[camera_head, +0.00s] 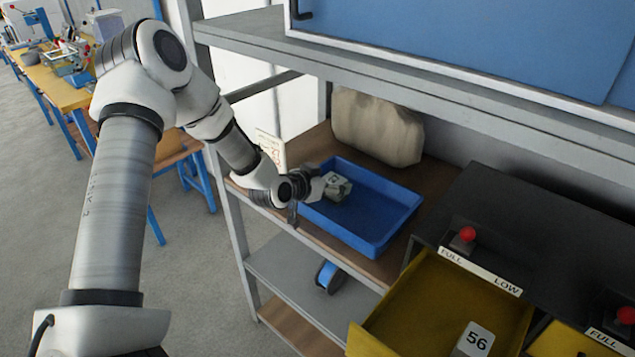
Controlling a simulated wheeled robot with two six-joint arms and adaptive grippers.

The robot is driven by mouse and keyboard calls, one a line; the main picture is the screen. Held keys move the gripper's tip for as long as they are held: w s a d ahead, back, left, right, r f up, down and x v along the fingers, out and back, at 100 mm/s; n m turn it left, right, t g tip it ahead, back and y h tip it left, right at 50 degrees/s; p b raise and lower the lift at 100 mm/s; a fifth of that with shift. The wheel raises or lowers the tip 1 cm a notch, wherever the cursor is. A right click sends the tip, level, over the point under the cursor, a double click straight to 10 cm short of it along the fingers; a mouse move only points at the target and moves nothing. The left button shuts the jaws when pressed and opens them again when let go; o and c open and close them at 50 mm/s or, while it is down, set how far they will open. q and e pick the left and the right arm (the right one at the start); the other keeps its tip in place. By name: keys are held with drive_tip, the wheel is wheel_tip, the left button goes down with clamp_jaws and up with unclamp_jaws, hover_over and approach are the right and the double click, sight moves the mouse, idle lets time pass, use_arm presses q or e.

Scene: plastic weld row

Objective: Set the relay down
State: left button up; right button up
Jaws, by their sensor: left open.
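A small grey-green block, which looks like the relay (338,187), is in the blue tray (376,240), towards its left end. My left arm comes in from the left, and my left gripper (316,188) is at the tray's left end, right beside the block. Its fingers are open, small and dark in the picture. I cannot tell whether a finger touches the block. The block's left side is partly hidden by the gripper. My right gripper is not in view.
The tray stands on a brown shelf (400,262) with a beige sack (377,127) behind it. A grey shelf board (400,75) hangs above. At the right are yellow bins (450,305) and a red knob (467,234). A blue reel (329,277) lies on the lower shelf.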

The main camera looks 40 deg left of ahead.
use_arm(q)
drive_tip(key=d+p+v, duration=0.1)
drive_tip(key=p+v, duration=0.2)
drive_tip(key=v, duration=0.8)
drive_tip(key=s+d+f+g, duration=0.3)
drive_tip(key=s+d+f, duration=0.15)
drive_tip(key=f, duration=0.35)
drive_tip(key=s+d+f+g, duration=0.3)
drive_tip(key=s+f+g, duration=0.15)
drive_tip(key=f, duration=0.35)
drive_tip(key=s+d+f+g, duration=0.2)
drive_tip(key=s+f, duration=0.3)
drive_tip(key=s, duration=0.4)
drive_tip(key=s+d+f+n+g, duration=0.1)
drive_tip(key=s+d+f+g, duration=0.2)
drive_tip(key=s, duration=0.6)
wheel_tip(320, 180, down, 2)
drive_tip(key=shift+d+f+y, duration=0.15)
drive_tip(key=shift+d+y, duration=0.25)
drive_tip(key=shift+d, duration=0.25)
